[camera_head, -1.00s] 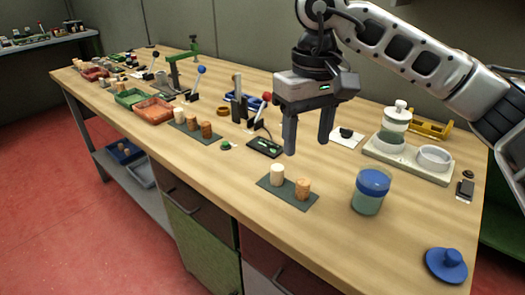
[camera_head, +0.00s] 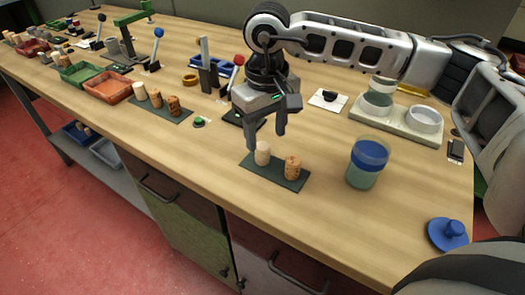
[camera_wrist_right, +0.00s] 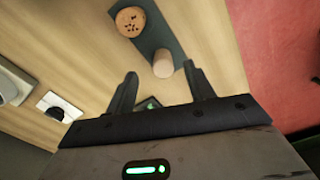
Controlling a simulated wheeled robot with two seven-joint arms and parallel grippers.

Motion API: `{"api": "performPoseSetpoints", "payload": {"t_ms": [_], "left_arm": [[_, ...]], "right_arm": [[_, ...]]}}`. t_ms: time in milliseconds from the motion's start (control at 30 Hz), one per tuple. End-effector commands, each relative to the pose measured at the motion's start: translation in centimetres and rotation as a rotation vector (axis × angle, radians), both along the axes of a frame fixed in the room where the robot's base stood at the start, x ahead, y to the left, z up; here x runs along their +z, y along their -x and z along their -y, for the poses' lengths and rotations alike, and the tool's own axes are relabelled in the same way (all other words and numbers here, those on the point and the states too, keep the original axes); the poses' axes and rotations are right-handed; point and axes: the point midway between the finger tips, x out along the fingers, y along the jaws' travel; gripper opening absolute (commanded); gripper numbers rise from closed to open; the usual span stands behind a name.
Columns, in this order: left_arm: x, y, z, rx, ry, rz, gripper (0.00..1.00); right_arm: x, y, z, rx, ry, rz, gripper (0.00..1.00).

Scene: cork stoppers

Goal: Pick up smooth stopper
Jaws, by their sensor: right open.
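The smooth stopper (camera_head: 262,154) is pale and plain and stands upright on the left part of a dark mat (camera_head: 262,175). A speckled brown stopper (camera_head: 292,169) stands to its right on the same mat. My right gripper (camera_head: 266,139) is open and points down, its fingertips close to the smooth stopper's top. In the right wrist view the smooth stopper (camera_wrist_right: 163,65) shows just beyond and between the open fingers (camera_wrist_right: 160,76), with nothing held. The speckled stopper (camera_wrist_right: 130,21) lies farther up there. My left gripper is not in view.
A blue-banded jar (camera_head: 367,165) stands right of the mat, and a blue lid (camera_head: 447,233) lies near the front right. A white tray (camera_head: 398,122) with round holders is behind. Another mat (camera_head: 172,117) with several stoppers is at left. The table front is clear.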

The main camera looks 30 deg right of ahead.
Motion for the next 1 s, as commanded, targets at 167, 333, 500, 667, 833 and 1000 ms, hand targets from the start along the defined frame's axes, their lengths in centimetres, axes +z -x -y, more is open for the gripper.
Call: {"api": "performPoseSetpoints", "payload": {"t_ms": [167, 333, 500, 667, 833, 1000], "left_arm": [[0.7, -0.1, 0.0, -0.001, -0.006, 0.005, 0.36], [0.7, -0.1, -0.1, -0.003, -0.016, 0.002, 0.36], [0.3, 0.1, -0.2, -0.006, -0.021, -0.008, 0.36], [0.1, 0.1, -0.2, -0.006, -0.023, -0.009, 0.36], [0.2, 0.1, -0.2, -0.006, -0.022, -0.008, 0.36], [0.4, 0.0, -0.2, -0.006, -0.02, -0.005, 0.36]], "right_arm": [[-1.9, -0.3, -0.3, 0.0, 0.001, -0.004, 0.53], [-4.4, -0.5, -0.3, 0.0, 0.001, -0.004, 0.53], [-5.2, -0.6, -0.4, 0.0, 0.0, 0.0, 0.53], [-5.2, -0.6, -0.4, 0.0, 0.0, 0.0, 0.53], [-5.2, -0.6, -0.4, 0.0, 0.0, 0.0, 0.06], [-5.2, -0.6, -0.4, 0.0, 0.0, 0.0, 0.06]]}}
